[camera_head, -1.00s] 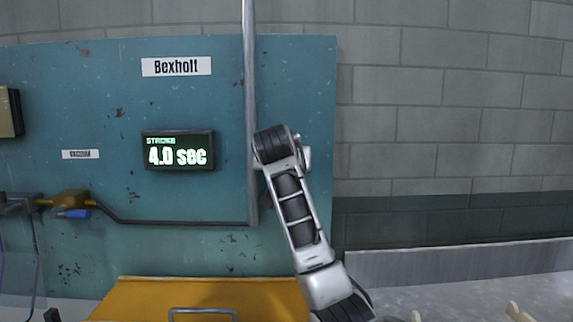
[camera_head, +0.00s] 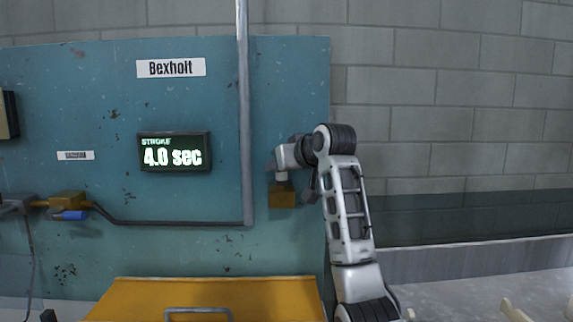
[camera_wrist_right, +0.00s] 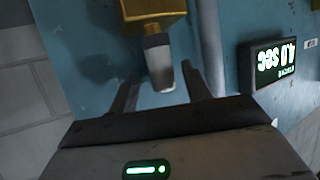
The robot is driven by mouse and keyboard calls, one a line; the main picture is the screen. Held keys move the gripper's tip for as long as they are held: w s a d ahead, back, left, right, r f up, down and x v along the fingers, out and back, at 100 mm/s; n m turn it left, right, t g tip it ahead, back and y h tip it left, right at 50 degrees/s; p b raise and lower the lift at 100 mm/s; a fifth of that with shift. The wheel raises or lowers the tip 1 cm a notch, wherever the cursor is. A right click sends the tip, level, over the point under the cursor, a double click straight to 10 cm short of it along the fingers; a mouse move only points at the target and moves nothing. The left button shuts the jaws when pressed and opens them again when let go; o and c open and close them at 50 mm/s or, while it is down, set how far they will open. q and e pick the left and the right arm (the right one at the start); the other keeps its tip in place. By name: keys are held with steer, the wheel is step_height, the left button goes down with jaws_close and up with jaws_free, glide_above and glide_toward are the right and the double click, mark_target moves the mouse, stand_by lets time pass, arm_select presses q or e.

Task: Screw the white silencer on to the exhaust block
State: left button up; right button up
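The brass-coloured exhaust block (camera_head: 283,196) is on the blue panel, right of the grey pipe. It also shows at the top of the right wrist view (camera_wrist_right: 154,10). My right gripper (camera_wrist_right: 160,90) is open, with one dark finger on each side of the silencer and visible gaps between. My left gripper is not in view.
A grey vertical pipe (camera_head: 246,110) stands left of the block. A display (camera_head: 174,151) reads "STROKE 4.0 sec". A brass fitting with a blue part (camera_head: 68,215) is at the far left. A yellow surface with a handle (camera_head: 200,300) lies below the panel.

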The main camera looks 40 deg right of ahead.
steer(key=shift+w+a+r, duration=0.2)
steer(key=shift+w+a, duration=0.05)
steer(key=c, duration=0.5)
steer(key=shift+w+f, duration=0.15)
jaws_close()
steer(key=m+h, duration=0.1)
steer(key=m+g+h, duration=0.1)
steer(key=h, duration=0.1)
steer(key=shift+w+a+f+m, duration=0.1)
steer(key=shift+a+m, duration=0.05)
steer(key=shift+m, duration=0.15)
steer(key=m+g+h, duration=0.2)
steer(key=m+h, duration=0.1)
steer(key=shift+f+m+g, duration=0.2)
steer(key=shift+m+g, duration=0.1)
steer(key=o, duration=0.5)
jaws_free()
steer(key=shift+o, duration=0.3)
steer(key=shift+d, duration=0.25)
